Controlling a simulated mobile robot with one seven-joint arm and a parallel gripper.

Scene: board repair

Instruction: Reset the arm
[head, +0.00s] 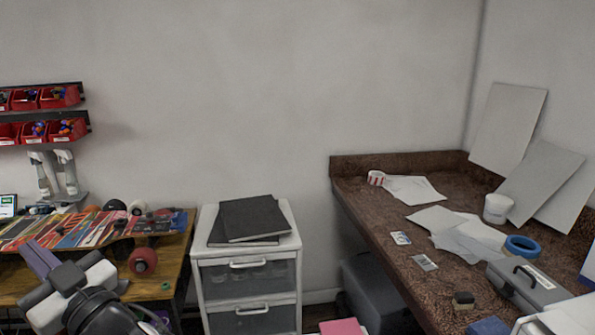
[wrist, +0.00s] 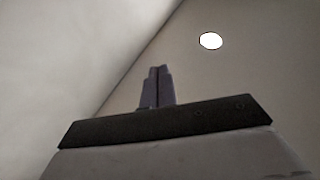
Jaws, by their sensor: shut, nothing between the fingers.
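My arm shows at the lower left of the head view, in front of the wooden workbench (head: 20,288). My gripper (head: 38,250) is at the arm's upper end there, beside the skateboard deck (head: 85,228) in the picture. In the wrist view my gripper (wrist: 157,70) points up toward the ceiling. Its two purple-grey fingers are together with nothing between them. Part of the bench and board is hidden behind my arm.
A white drawer unit (head: 205,290) with dark folders (head: 255,218) stands right of the workbench. A brown counter (head: 385,235) at right holds papers, blue tape (head: 520,246) and a grey toolbox (head: 525,290). Red bins (head: 60,95) hang at left. The wrist view shows bare ceiling and a round light (wrist: 210,41).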

